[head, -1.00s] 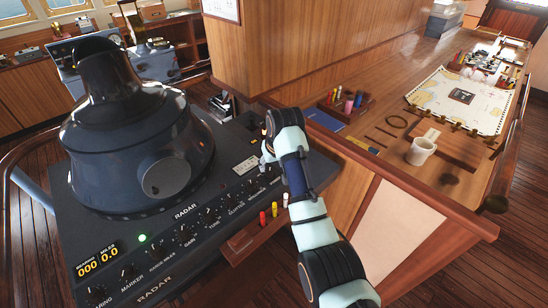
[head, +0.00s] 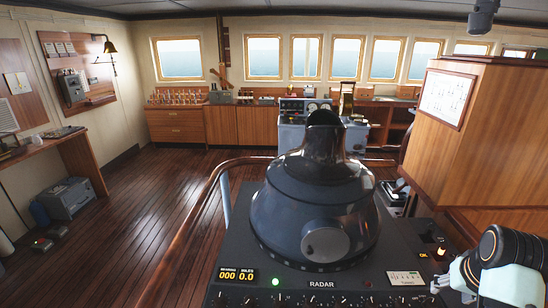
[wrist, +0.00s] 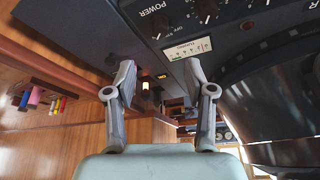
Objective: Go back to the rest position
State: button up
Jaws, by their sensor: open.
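My gripper (wrist: 160,78) is open in the wrist view, with its two grey fingers spread apart and nothing between them. The radar console (head: 290,287) lies beyond the fingers; its "POWER" knob panel and a white scale label (wrist: 188,48) show at the top of the wrist view. A small lit lamp (wrist: 146,85) shows between the fingers. In the head view my arm is at the lower right, by the console's right side; its fingertips are hard to make out there.
The radar's dark domed housing (head: 312,205) stands on the console. A wooden rail (head: 190,225) curves around its left. A wooden cabinet (head: 480,130) blocks the right. The plank floor (head: 150,200) at left is open. Pens (wrist: 40,98) show at left in the wrist view.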

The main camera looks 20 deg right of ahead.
jog(key=w+a+f+n+t, duration=0.2)
jog(key=w+a, duration=0.3)
jog(key=a, duration=0.6)
jog(key=w+a+f+n+t, duration=0.25)
jog(key=w+a, duration=0.25)
jog(key=a, duration=0.6)
jog(key=s+a+r+n+t+y, duration=0.1)
jog(key=s+a, duration=0.2)
jog(key=a, duration=0.6)
jog(key=s+a+r+n+t+y, duration=0.1)
jog(key=s+a+n+t, duration=0.1)
jog(key=a, duration=0.7)
jog(key=s+a+r+n+t+y, duration=0.1)
jog(key=s+a, duration=0.3)
jog(key=a, duration=0.5)
jog(key=shift+t, duration=0.55)
